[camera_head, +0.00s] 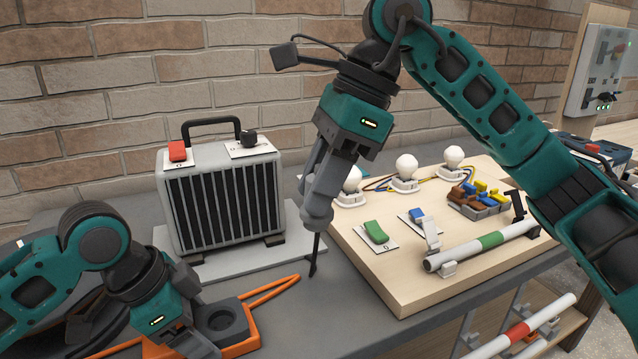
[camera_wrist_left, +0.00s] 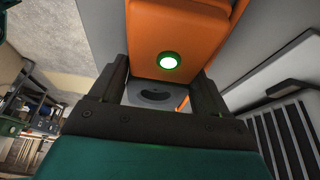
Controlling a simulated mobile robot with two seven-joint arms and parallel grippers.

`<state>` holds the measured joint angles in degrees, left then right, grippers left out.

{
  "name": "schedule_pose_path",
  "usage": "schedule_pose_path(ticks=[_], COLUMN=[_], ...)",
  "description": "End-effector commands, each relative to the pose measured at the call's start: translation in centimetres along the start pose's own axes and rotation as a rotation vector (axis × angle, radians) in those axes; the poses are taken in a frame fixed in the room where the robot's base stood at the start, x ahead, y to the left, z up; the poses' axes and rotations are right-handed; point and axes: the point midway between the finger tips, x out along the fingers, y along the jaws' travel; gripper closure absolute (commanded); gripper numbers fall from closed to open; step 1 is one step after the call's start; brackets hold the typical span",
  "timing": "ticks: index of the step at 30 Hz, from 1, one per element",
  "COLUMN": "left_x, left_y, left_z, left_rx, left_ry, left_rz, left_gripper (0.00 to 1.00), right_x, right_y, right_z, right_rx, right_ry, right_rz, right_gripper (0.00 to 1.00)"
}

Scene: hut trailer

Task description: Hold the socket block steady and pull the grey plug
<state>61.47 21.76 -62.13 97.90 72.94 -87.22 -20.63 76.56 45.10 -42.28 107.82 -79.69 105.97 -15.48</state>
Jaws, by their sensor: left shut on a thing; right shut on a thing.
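The orange socket block (camera_head: 241,343) lies on the grey bench at the lower left, with a dark grey round socket (camera_head: 221,318) on top that looks empty. My left gripper (camera_head: 193,333) is shut on the block; in the left wrist view its fingers (camera_wrist_left: 163,88) flank the block (camera_wrist_left: 180,30), which shows a lit green light. My right gripper (camera_head: 325,182) is shut on the light grey plug (camera_head: 317,214), up and to the right of the block and apart from it. A thin dark piece hangs below the plug. The fingertips of my left gripper are partly hidden in the head view.
A grey heater (camera_head: 222,200) with a black handle stands behind the block. A wooden board (camera_head: 400,290) with bulbs, switches and a tube lamp lies to the right, close to the plug. An orange cable or strip (camera_head: 272,289) lies beside the block.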

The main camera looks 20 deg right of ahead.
Motion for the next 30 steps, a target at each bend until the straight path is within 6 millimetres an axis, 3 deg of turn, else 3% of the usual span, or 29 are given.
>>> schedule_pose_path(ticks=[3,4,10,20,23,30], left_x=[0.0,0.0,0.0,-0.6,-1.8,-7.0], left_y=[0.0,0.0,0.0,0.0,-0.1,-0.1], left_z=[0.0,0.0,0.0,0.0,0.0,0.0], left_rx=[0.000,0.000,0.000,0.000,0.001,0.000], left_ry=[0.001,0.001,0.001,0.001,0.001,0.001], left_rz=[0.000,0.000,0.000,-0.002,-0.004,-0.004], left_gripper=[0.66,0.21,0.02,0.00,0.00,0.00], right_x=[0.0,0.0,0.0,0.0,0.0,0.0], right_y=[0.0,0.0,0.0,0.0,0.0,0.0], right_z=[0.0,0.0,0.0,0.0,0.0,0.0], right_rx=[0.000,0.000,0.000,0.000,0.000,0.000], right_ry=[0.000,0.000,0.000,0.000,0.000,0.000], right_rz=[0.000,0.000,0.000,0.000,0.000,0.000], right_gripper=[1.00,1.00,1.00,1.00,1.00,1.00])
